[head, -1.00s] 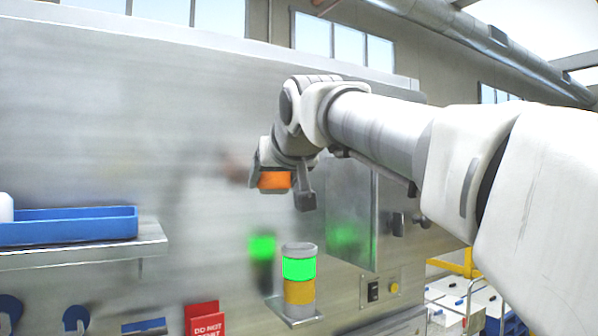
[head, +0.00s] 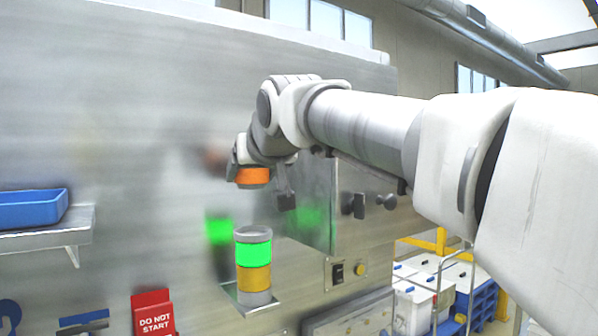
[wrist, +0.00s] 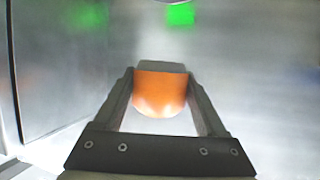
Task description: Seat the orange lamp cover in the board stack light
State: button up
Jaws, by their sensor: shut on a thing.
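The orange lamp cover (head: 253,176) is held in my gripper (head: 258,178), above the stack light. In the wrist view the cover (wrist: 160,92) sits between the two fingers of my gripper (wrist: 161,95), which are shut on it. The stack light (head: 254,281) stands upright on a small bracket on the metal panel, with a grey top, a lit green section and an amber section below. A clear gap lies between the cover and the stack light's top. The stack light itself is not seen in the wrist view, only green glows on the metal.
A blue tray (head: 30,208) rests on a metal shelf (head: 60,238) at the left. A red "DO NOT START" sign (head: 153,313) is low on the panel. A metal box with knobs (head: 360,206) juts out at the right, near my arm. A switch plate (head: 346,271) is below it.

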aim_at(249, 230)
jog(key=shift+f+b, duration=2.7)
jog(key=shift+f, duration=0.6)
jog(key=shift+f+b, duration=1.05)
jog(key=shift+f, duration=0.15)
jog(key=o, duration=1.3)
jog(key=shift+f, duration=0.25)
jog(key=v, duration=0.6)
jog(key=b+v, duration=0.1)
jog(key=v, duration=0.5)
jog(key=b+v, duration=0.1)
jog(key=v, duration=0.5)
jog(key=shift+w+d+r, duration=0.15)
jog(key=shift+w+r, duration=0.05)
jog(key=shift+r, duration=0.05)
